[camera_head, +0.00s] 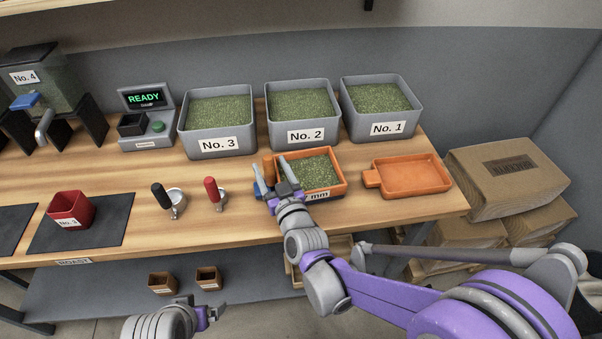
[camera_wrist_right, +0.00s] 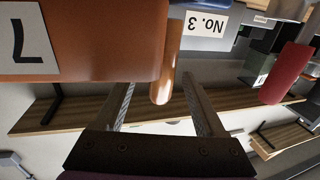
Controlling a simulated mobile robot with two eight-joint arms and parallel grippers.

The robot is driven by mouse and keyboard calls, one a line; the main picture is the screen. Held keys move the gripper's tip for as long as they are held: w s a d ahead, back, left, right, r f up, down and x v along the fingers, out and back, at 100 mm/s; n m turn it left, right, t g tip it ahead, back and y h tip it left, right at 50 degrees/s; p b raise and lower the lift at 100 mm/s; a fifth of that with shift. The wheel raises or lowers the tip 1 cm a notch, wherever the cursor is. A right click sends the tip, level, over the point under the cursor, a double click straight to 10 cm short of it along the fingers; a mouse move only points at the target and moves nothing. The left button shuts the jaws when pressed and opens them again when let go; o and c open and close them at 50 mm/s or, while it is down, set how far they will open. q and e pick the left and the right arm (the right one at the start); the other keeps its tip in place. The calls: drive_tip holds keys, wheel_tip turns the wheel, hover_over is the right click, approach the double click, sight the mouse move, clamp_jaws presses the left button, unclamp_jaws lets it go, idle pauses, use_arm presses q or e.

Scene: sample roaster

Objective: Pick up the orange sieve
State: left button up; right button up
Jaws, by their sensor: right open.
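The orange sieve (camera_head: 339,187) holds green beans and stands near the front of the wooden bench, with a label ending in "mm" on its front. Its handle (camera_head: 268,165) points left. In the right wrist view the sieve (camera_wrist_right: 110,45) fills the upper left, with a "7" on its label. My right gripper (camera_head: 272,178) is open at the handle. In the wrist view the handle (camera_wrist_right: 164,70) hangs between the two spread fingers (camera_wrist_right: 160,88), with gaps on both sides. My left gripper (camera_head: 210,315) is low at the bottom edge, away from the bench; its jaws are unclear.
An empty orange tray (camera_head: 412,190) lies right of the sieve. Bins No. 3 (camera_head: 207,147), No. 2 (camera_head: 306,137) and No. 1 (camera_head: 388,130) stand behind. Two small handled tools (camera_head: 167,198) (camera_head: 215,193) lie to the left, then a red cup (camera_head: 70,208) on a dark mat.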

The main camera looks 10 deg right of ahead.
drive_tip(key=x, duration=0.4)
drive_tip(key=shift+w+a, duration=0.1)
drive_tip(key=shift+w, duration=0.05)
clamp_jaws()
